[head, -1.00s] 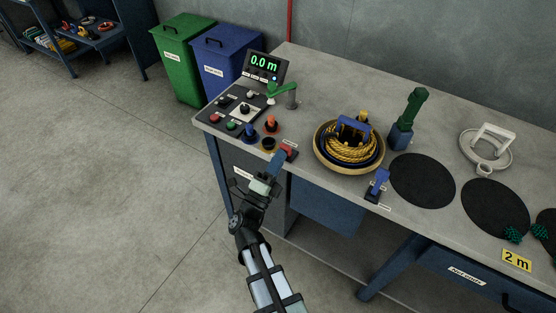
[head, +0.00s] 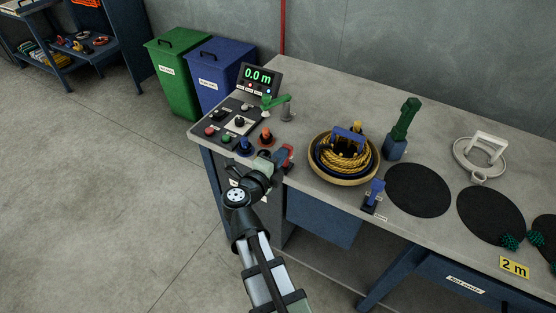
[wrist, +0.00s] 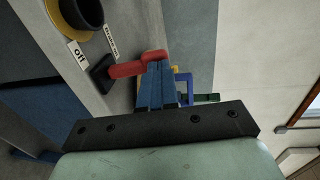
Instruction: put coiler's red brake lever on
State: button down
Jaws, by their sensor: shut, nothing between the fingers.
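The red brake lever (head: 286,154) stands at the front edge of the bench, right of the control panel. In the wrist view the red lever (wrist: 135,68) rises from a black base (wrist: 104,78) near a white "off" label (wrist: 77,55). My gripper (head: 274,162) is beside the lever, partly covering it in the head view. In the wrist view its blue fingers (wrist: 158,82) are shut and empty, with their tips at the lever's free end. I cannot tell whether they touch it.
A bowl (head: 344,180) of yellow rope and a blue lever (head: 375,194) stand to the right. The control panel (head: 226,128) with knobs and a green crank (head: 278,102) lies to the left. Black round mats (head: 418,190) lie farther right.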

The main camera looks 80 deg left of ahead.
aim_at(286, 147)
jog(key=shift+w+a+r, duration=0.2)
jog(key=shift+w+a, duration=0.3)
jog(key=shift+w, duration=0.05)
jog(key=shift+w+a+r, duration=0.15)
jog(key=shift+w+a, duration=0.35)
jog(key=shift+w, duration=0.05)
jog(key=shift+w+a, duration=0.1)
jog(key=shift+a, duration=0.05)
jog(key=s+d+r, duration=0.6)
jog(key=s+d, duration=0.3)
jog(key=shift+r, duration=0.4)
jog(key=shift+a, duration=0.1)
dwell(0.6)
